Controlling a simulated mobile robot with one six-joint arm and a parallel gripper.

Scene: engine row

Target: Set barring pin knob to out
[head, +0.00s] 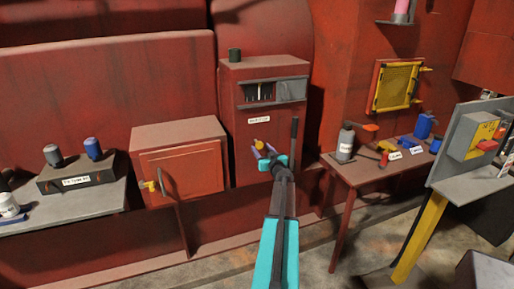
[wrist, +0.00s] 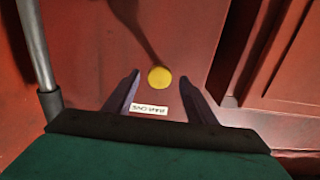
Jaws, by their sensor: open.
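The yellow round knob (wrist: 159,77) is on the red engine panel, seen nearly end-on in the wrist view. A white label, upside down in that view, is beside it. In the head view a small yellow knob (head: 261,146) shows at the tip of my arm. My gripper (wrist: 160,76) is open, with one dark finger on each side of the knob and a visible gap to both. In the head view my gripper (head: 266,153) partly hides the panel around the knob. How far the knob stands out is hard to tell.
A grey lever (wrist: 36,50) stands close to my gripper; it looks dark in the head view (head: 294,140). A red box with a door (head: 182,172) is to the left. A red table (head: 355,175) with bottles and tools stands to the right.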

